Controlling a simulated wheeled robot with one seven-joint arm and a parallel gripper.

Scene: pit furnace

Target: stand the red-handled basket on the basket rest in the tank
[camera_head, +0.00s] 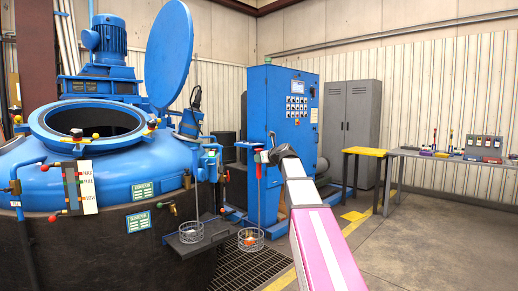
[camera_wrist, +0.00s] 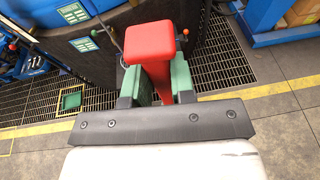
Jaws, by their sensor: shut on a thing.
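My gripper (camera_head: 261,157) is shut on the red handle (camera_wrist: 152,42) of the red-handled basket, with green finger pads on both sides of it in the wrist view. In the head view a thin rod runs down from the handle to the round wire basket (camera_head: 250,239), which hangs upright just right of a dark ledge. Something small and orange lies inside the basket. The blue tank (camera_head: 55,181) stands at the left with its round top opening (camera_head: 92,121) uncovered. The basket rest inside the tank is hidden from both views.
A second wire basket (camera_head: 190,232) stands on the dark ledge (camera_head: 181,250) at the tank's side. The raised blue lid (camera_head: 168,54) stands above the tank. A blue control cabinet (camera_head: 290,115) is behind my gripper. A yellow-topped table (camera_head: 366,152) and grey bench (camera_head: 430,155) are at right.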

